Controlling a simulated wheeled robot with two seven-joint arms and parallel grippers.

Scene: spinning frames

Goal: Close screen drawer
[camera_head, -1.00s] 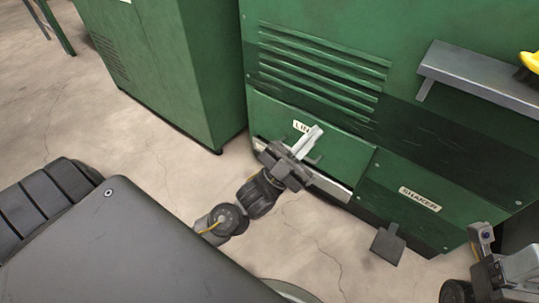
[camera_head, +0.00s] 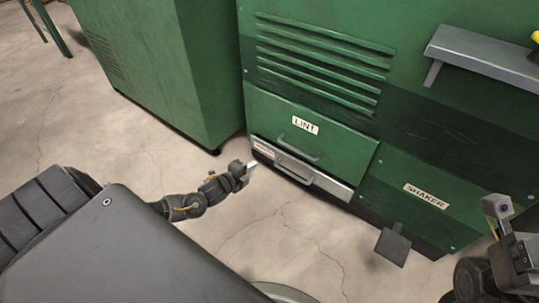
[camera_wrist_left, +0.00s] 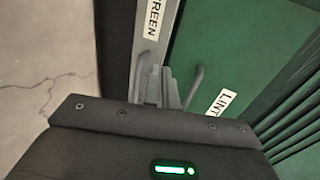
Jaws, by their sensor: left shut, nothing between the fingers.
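The screen drawer (camera_head: 335,185) is a narrow silver front low on the green machine, under the green LINT panel (camera_head: 350,150). It has a grey bar handle (camera_head: 293,171) and a small label at its left end. It looks about flush with the machine, but I cannot tell exactly. In the left wrist view its silver front (camera_wrist_left: 148,50) shows part of the word SCREEN. My left gripper (camera_head: 251,166) is shut and empty, just left of the drawer's left end. Its fingers (camera_wrist_left: 162,88) overlap the drawer front in the wrist view. My right gripper is at the lower right, its fingers unclear.
The LINT handle (camera_head: 298,148) sits just above the drawer. A SHAKER panel (camera_head: 425,195) and a dark pedal-like plate (camera_head: 392,246) are to the right. A green cabinet (camera_head: 165,70) stands left. Concrete floor (camera_head: 270,230) in front is clear. A grey shelf (camera_head: 485,55) juts out upper right.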

